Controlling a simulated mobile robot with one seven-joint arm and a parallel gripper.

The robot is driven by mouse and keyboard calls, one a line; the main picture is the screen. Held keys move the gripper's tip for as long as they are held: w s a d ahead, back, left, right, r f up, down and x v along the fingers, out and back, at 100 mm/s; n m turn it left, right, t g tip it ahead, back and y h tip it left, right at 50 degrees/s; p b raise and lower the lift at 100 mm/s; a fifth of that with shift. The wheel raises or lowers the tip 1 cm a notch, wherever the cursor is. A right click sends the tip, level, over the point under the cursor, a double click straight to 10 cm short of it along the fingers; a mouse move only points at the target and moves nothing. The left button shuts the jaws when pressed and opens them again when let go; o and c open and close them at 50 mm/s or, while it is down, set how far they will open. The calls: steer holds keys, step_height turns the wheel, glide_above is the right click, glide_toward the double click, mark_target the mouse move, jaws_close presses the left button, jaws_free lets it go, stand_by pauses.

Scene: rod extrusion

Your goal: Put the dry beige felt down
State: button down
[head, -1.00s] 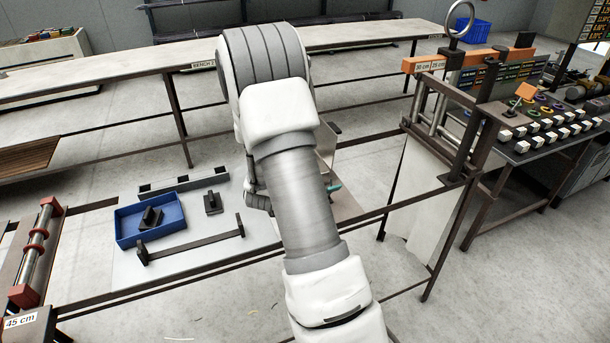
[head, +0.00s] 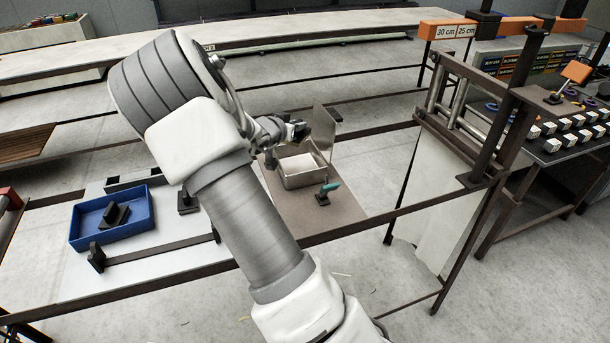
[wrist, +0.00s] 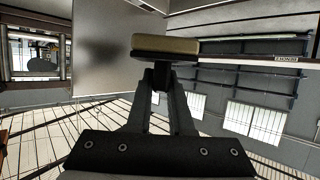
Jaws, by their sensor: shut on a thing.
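The felt is a beige pad (wrist: 165,44) with a dark layer under it, and it sits at the tips of my gripper (wrist: 162,78) in the wrist view. My gripper is shut on it, with the beige side facing up in that picture. In the head view my gripper (head: 296,131) is near the open lid of a metal box, to its left; the felt is too small to make out there.
The open metal box (head: 301,183) holds something white. A green-handled tool (head: 328,189) stands in front of it on a brown board (head: 344,209). A blue tray (head: 78,230) with a black block (head: 114,214) lies left, behind a dark bar (head: 160,249). A steel frame stands right.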

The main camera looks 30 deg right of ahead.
mark_target(299, 170)
steer(key=shift+w+d+f+b, duration=0.15)
steer(key=shift+d+f+b, duration=0.15)
steer(key=shift+f, duration=0.25)
steer(key=shift+w+d+f+b, duration=0.15)
steer(key=shift+d+f+b, duration=0.1)
steer(key=shift+f, duration=0.3)
step_height(299, 170, down, 10)
steer(key=shift+b, duration=1.1)
steer(key=c, duration=0.8)
jaws_free()
steer(key=shift+f, duration=0.1)
